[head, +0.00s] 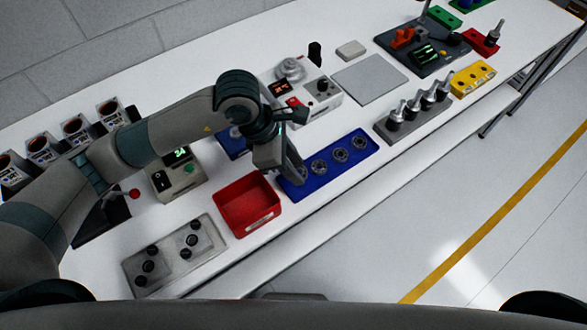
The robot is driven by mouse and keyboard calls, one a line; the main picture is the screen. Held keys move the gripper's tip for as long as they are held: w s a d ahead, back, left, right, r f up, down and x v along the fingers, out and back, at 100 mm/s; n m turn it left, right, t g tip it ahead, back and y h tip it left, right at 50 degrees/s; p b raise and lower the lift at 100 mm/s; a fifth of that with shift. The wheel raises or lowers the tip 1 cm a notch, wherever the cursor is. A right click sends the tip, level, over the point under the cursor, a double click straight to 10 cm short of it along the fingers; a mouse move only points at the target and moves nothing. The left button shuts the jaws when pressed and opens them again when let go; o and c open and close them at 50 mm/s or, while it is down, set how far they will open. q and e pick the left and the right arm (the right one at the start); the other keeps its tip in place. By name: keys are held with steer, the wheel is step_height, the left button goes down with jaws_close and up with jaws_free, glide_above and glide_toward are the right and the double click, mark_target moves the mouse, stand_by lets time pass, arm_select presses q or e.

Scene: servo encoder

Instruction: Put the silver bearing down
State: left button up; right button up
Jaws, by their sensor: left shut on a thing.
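The long blue tray (365,152) lies near the table's front edge, with several silver ring-shaped bearings in a row in it, such as one at the left (319,167) and one in the middle (340,155). My left gripper (293,184) points down over the tray's left end, left of the row. It is shut on the silver bearing, which its fingers and the viewing angle largely hide. I cannot tell if that bearing touches the tray. My right gripper is not in view.
A red bin (247,208) stands close left of my gripper. A grey plate with black knobs (175,256) is at front left. A grey block with several silver-topped pegs (414,114) stands right of the tray. A flat grey pad (369,80) lies behind it.

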arm_select(q)
steer(key=shift+w+a+f, duration=0.1)
steer(key=shift+w+a, duration=0.05)
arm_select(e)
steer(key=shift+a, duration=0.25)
arm_select(q)
steer(key=shift+f, duration=0.1)
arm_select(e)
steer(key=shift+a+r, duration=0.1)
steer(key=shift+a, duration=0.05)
